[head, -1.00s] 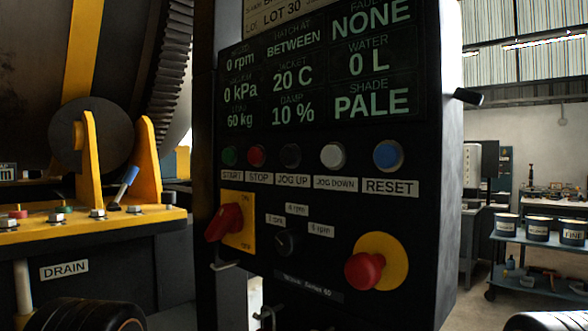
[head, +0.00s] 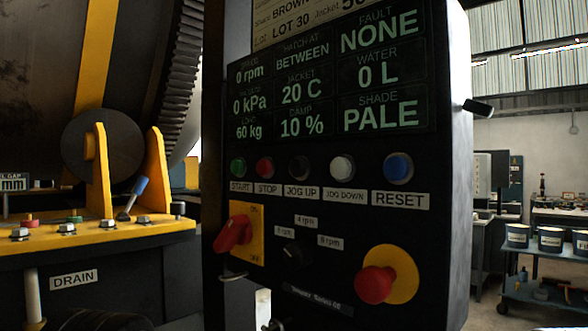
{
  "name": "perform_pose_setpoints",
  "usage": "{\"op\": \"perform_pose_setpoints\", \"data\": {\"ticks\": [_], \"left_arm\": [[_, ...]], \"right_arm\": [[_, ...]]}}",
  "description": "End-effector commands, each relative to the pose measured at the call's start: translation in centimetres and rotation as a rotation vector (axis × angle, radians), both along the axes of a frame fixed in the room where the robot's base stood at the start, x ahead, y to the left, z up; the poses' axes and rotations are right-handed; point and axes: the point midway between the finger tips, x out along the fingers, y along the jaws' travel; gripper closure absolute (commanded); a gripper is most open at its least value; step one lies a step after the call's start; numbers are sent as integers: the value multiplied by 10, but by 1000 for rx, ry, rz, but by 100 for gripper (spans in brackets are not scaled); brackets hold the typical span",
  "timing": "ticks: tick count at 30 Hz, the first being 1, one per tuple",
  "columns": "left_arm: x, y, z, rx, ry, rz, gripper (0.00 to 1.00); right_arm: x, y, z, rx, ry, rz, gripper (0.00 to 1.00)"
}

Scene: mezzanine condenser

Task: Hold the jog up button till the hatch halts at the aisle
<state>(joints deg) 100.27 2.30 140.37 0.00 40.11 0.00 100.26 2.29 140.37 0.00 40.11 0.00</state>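The jog up button (head: 299,167) is a dark round button above its JOG UP label (head: 302,192) on the black control panel (head: 340,225). It sits between the red stop button (head: 265,168) and the white jog down button (head: 341,168). Nothing touches it. The panel display (head: 330,85) reads hatch at BETWEEN and 0 rpm. The large drum (head: 60,60) stands at the left behind yellow supports; I cannot make out its hatch. Neither of my grippers is clearly visible; dark rounded shapes at the lower left edge may be part of an arm.
A red rotary switch (head: 233,233) and a red mushroom button (head: 376,284) stick out from the panel. A yellow ledge (head: 90,236) with bolts lies at the left. A cart (head: 545,292) with tins stands at the far right. The space before the panel is clear.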

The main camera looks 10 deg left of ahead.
Motion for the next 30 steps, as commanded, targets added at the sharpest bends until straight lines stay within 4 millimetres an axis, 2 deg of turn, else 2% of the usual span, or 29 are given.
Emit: {"op": "perform_pose_setpoints", "data": {"ticks": [4, 30], "left_arm": [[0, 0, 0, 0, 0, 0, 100], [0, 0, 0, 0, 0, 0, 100]], "right_arm": [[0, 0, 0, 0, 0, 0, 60], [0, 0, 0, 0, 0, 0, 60]]}}
